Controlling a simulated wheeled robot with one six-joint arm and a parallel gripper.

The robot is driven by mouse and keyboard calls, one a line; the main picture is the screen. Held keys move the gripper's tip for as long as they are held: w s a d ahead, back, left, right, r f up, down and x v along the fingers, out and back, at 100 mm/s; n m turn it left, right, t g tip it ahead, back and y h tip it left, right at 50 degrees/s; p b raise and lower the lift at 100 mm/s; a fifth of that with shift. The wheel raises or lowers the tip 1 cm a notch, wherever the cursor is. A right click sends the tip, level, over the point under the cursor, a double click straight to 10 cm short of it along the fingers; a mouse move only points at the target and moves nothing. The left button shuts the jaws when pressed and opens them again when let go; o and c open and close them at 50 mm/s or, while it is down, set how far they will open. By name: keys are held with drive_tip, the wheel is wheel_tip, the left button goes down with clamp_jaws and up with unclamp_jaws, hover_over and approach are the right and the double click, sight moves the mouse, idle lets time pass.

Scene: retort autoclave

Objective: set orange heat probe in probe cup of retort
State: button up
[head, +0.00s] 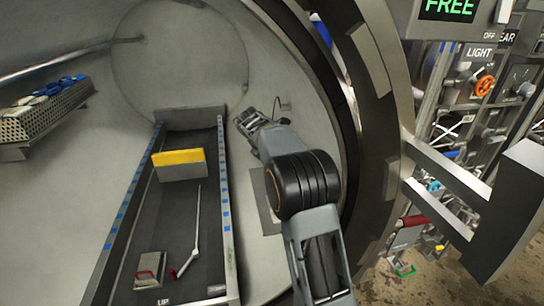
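I cannot make out an orange heat probe in this view. My arm reaches into the round retort chamber (205,60), and my gripper (248,117) is near the chamber's right inner wall. It is small and seen from behind, so I cannot tell whether it is open or holds anything. A small dark fitting (283,113) with a thin wire-like part shows at the wall just right of my gripper. I cannot tell whether it is the probe cup.
A long dark tray (225,200) with blue-marked rails holds a yellow-topped grey block (180,172), a thin pale rod (197,215) and a small red-and-grey box (150,268). A perforated basket (45,115) is at left. The thick door ring (380,130) stands right of my arm.

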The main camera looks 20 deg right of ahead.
drive_tip(key=shift+f, duration=0.45)
idle(0.4)
drive_tip(key=o, duration=1)
drive_tip(key=p+v, duration=0.3)
drive_tip(key=v, duration=1.1)
drive_tip(key=shift+f, duration=0.1)
